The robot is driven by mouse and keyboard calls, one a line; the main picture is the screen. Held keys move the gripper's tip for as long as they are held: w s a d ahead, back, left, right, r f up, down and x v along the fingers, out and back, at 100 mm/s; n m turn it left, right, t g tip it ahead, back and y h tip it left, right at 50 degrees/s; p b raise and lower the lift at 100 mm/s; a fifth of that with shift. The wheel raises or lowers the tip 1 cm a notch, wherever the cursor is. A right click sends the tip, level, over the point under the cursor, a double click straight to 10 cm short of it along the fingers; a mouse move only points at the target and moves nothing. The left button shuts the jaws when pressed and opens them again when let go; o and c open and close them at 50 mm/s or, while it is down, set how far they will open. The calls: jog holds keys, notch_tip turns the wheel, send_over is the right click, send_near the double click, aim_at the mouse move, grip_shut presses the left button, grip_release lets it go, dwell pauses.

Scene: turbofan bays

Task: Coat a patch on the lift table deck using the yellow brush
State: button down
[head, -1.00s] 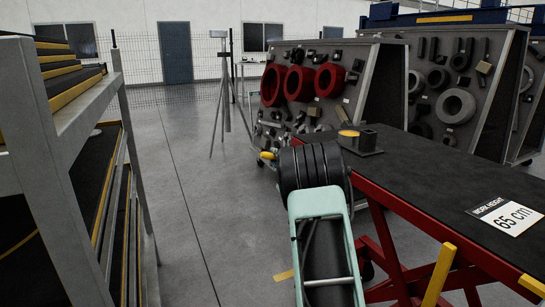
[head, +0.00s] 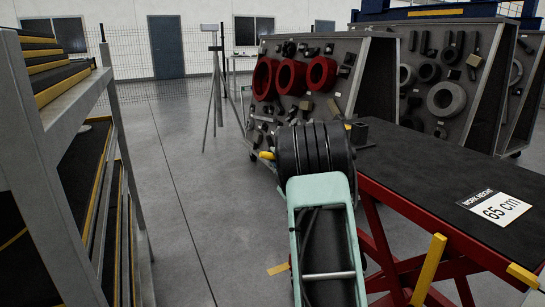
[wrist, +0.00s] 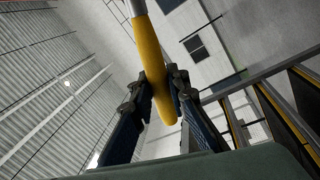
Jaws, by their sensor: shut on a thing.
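In the wrist view my gripper (wrist: 158,82) is shut on the yellow handle of the brush (wrist: 150,50). The handle runs between both fingers, and a grey metal part shows at the top edge; the bristles are out of view. In the head view my arm hides the gripper, and a small yellow piece (head: 267,155) sticks out to the left of the arm. The lift table deck (head: 430,165) is a flat black top on a red frame, at the right. I cannot make out a coated patch on it.
A dark block (head: 358,133) stands at the deck's far left corner, partly behind my arm. A sign reading 65 cm (head: 494,207) lies on the deck. Part boards (head: 330,60) stand behind, a step-like rack (head: 75,140) at left. The floor between is clear.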

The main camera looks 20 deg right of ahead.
jog(key=shift+s, duration=4.95)
jog(key=w, duration=1.7)
jog(key=shift+w+a, duration=0.15)
jog(key=shift+w, duration=0.25)
jog(key=a, duration=0.6)
jog(key=shift+s, duration=0.1)
jog(key=a, duration=0.3)
